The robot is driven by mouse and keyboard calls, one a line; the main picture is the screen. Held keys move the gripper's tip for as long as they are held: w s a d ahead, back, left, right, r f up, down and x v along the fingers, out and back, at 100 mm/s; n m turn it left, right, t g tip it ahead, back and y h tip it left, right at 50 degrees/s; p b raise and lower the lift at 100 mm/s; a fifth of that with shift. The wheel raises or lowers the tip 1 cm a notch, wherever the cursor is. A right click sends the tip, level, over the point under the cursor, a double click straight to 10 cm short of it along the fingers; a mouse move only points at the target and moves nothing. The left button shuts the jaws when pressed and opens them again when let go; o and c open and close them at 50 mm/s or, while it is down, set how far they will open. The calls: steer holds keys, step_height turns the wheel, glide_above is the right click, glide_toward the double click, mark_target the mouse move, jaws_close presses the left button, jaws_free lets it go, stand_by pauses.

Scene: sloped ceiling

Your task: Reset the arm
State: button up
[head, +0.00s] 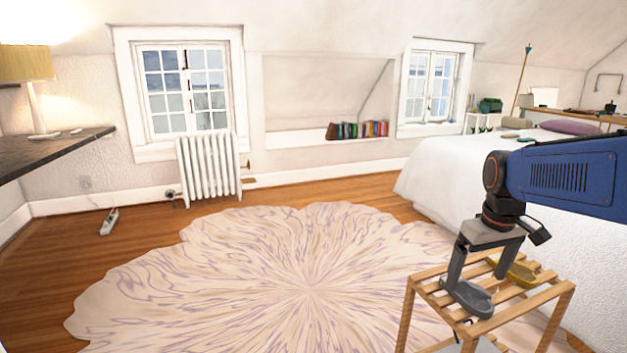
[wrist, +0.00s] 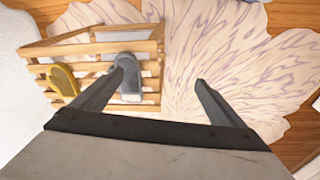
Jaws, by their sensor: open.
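My gripper (head: 477,280) is at the right of the head view, at the end of my blue arm, pointing down over a slatted wooden rack (head: 424,284). In the wrist view the fingers (wrist: 159,77) are spread wide with nothing between them but a view of the rack's edge and rug. A grey slipper-like object (head: 470,298) lies on the rack. It shows beside the left finger in the wrist view (wrist: 131,86); I cannot tell whether they touch. A yellow, similar object (head: 521,275) lies farther along the rack, partly hidden by a finger in the head view.
A pale patterned rug (head: 270,265) covers the open floor left of the rack. A white bed (head: 450,165) stands behind and right of it. A white radiator (head: 208,165) is by the far wall, and a dark desk (head: 50,150) is at the left.

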steer(key=s+a+f+m+t, duration=0.1)
steer(key=s+a, duration=0.3)
steer(key=s, duration=0.5)
steer(key=s+a+f+t, duration=0.2)
steer(key=s+a+f, duration=0.1)
steer(key=s, duration=0.6)
steer(key=shift+s+a+f+m, duration=0.2)
steer(key=shift+a+f+m, duration=0.2)
steer(key=shift+a, duration=0.25)
